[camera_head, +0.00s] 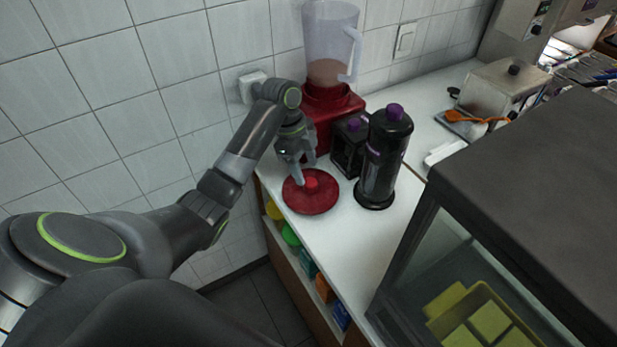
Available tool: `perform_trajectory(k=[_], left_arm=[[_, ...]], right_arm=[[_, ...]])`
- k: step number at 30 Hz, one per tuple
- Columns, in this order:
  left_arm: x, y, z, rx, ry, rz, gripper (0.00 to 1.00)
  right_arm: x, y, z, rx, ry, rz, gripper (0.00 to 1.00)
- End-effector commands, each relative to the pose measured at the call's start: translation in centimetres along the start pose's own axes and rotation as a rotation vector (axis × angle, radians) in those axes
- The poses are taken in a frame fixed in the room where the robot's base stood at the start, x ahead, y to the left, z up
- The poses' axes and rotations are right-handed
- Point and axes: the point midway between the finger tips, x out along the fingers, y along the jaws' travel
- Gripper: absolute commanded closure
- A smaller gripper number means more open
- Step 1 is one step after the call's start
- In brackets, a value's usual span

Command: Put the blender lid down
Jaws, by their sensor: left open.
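The red blender lid (311,199) is a round disc with a small knob on top. It lies flat on the white counter near its left end. My left gripper (296,174) is open just above the lid, close to the knob, with its fingers pointing down. I cannot tell whether a finger touches the knob. The blender (330,95), with a clear jug on a red base, stands behind the lid against the tiled wall. The jug has no lid on it and holds something brownish low down. My right gripper is not in view.
A tall black dispenser with a purple knob (383,160) stands right of the lid. A smaller black container (349,146) stands beside it. A glass display case (500,220) fills the right. The counter (340,239) is bare in front of the lid.

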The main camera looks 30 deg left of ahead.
Motion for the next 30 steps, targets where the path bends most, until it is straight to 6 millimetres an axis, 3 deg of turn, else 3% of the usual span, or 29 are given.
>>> perform_trajectory(k=[4,12,30], left_arm=[[-4.2,0.0,-0.1,0.000,-0.002,-0.001,0.45],[-7.0,0.0,-0.1,-0.001,0.000,0.001,0.45],[-7.8,0.0,0.0,0.000,0.000,0.000,0.45]], right_arm=[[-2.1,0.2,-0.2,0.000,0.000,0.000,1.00],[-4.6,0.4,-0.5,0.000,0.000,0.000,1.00],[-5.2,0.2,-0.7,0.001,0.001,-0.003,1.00]])
